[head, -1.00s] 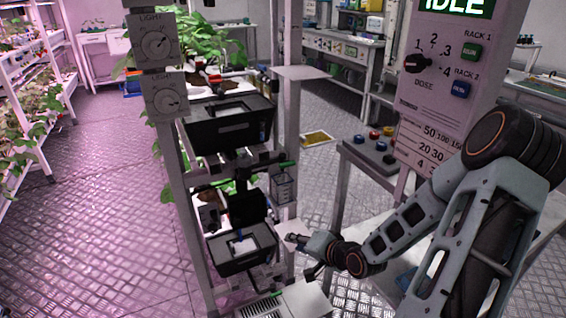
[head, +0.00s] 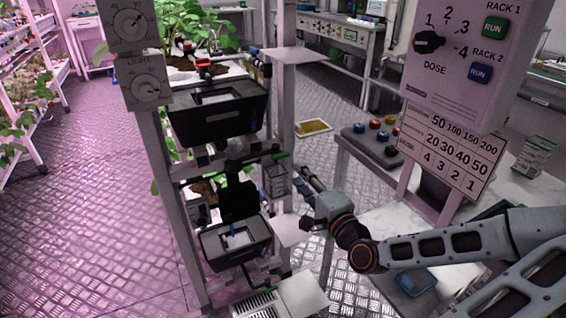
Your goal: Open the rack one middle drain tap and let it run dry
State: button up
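The rack (head: 172,200) stands left of centre with a black upper trough (head: 218,118) and a black lower trough (head: 236,243). A drain tap with a green handle (head: 280,155) sticks out on its right side at middle height, between the troughs. The handle lies roughly level. A small clear container (head: 275,180) is just below it. My gripper (head: 303,199) is right of the container and below the handle, apart from the tap in the picture. Its fingers look spread, with nothing between them. I cannot see any water flow.
White plates jut from the rack above (head: 296,56) and below (head: 290,231) the tap. A button box (head: 375,140) and a dose panel (head: 462,65) stand to the right. Two light dials (head: 130,22) are on the rack's left post. A floor drain (head: 262,304) lies below.

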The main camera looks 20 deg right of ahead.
aim_at(282, 157)
jog(key=w+b, duration=0.1)
jog(key=w, duration=0.4)
jog(key=w+b, duration=0.2)
jog(key=w, duration=0.2)
jog(key=shift+w+a, duration=0.2)
jog(key=shift+w, duration=0.2)
grip_shut()
